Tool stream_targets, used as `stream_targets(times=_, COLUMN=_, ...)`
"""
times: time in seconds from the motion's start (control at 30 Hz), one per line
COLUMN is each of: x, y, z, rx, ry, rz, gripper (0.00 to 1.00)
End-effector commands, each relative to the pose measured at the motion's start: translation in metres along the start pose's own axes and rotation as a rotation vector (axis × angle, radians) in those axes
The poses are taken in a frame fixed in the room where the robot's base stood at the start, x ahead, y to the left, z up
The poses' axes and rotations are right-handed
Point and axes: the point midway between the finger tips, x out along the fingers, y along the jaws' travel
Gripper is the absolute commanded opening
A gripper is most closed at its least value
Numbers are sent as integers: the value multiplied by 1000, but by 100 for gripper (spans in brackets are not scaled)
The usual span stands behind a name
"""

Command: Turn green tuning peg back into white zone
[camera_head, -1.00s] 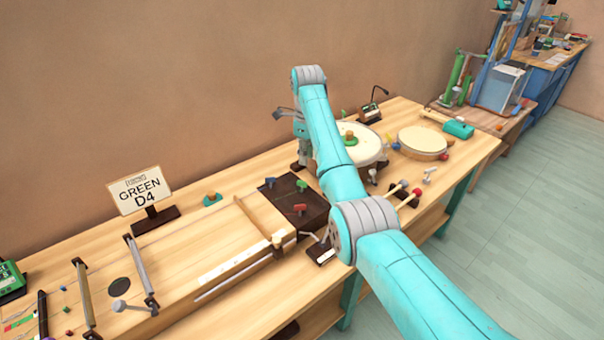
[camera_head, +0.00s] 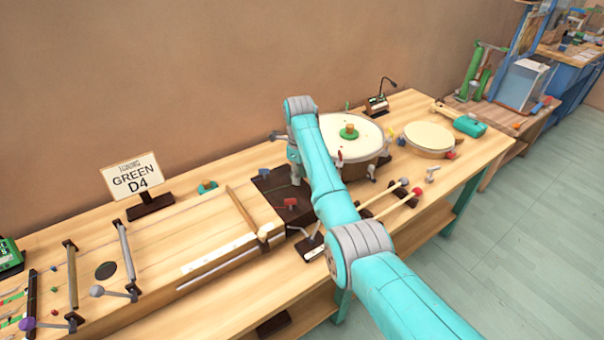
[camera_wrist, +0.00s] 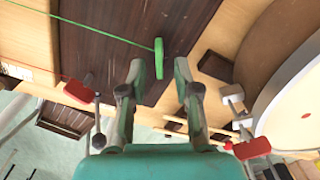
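The green tuning peg (camera_wrist: 159,58) shows in the wrist view as a narrow green tab over the dark wood block (camera_wrist: 100,45), with a green string running to it. My gripper (camera_wrist: 158,68) is open, its two fingers on either side of the peg with gaps visible. In the head view my gripper (camera_head: 294,176) is low over the dark block (camera_head: 265,187) and hides the green peg. A red peg (camera_head: 290,203) stands on that block; it also shows in the wrist view (camera_wrist: 78,91). I cannot make out a white zone at the green peg.
A sign (camera_head: 132,177) reads "GREEN D4". A large drum (camera_head: 345,128) stands right of the gripper, with a smaller drum (camera_head: 429,137) beyond. Mallets (camera_head: 385,197) lie near the front. The long string board (camera_head: 175,230) extends left.

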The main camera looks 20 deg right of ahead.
Motion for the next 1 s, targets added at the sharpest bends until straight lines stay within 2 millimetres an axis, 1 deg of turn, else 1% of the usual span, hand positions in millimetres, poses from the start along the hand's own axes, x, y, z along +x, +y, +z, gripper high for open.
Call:
stream_targets(times=0.1, x=0, y=0, z=0, rx=0, ry=0, rz=0, gripper=32)
stream_targets(times=0.13, x=0, y=0, z=0, rx=0, ry=0, rz=0, gripper=27)
stream_targets(times=0.23, x=0, y=0, z=0, rx=0, ry=0, rz=0, gripper=2)
stream_targets(times=0.27, x=0, y=0, z=0, rx=0, ry=0, rz=0, gripper=0)
stream_targets(times=0.67, x=0, y=-1, z=0, rx=-26, ry=0, rz=0, gripper=0)
stream_targets(times=0.87, x=0, y=-2, z=0, rx=-118, ry=0, rz=0, gripper=0)
stream_targets(times=1.0, x=0, y=-4, z=0, rx=-225, ry=0, rz=0, gripper=0)
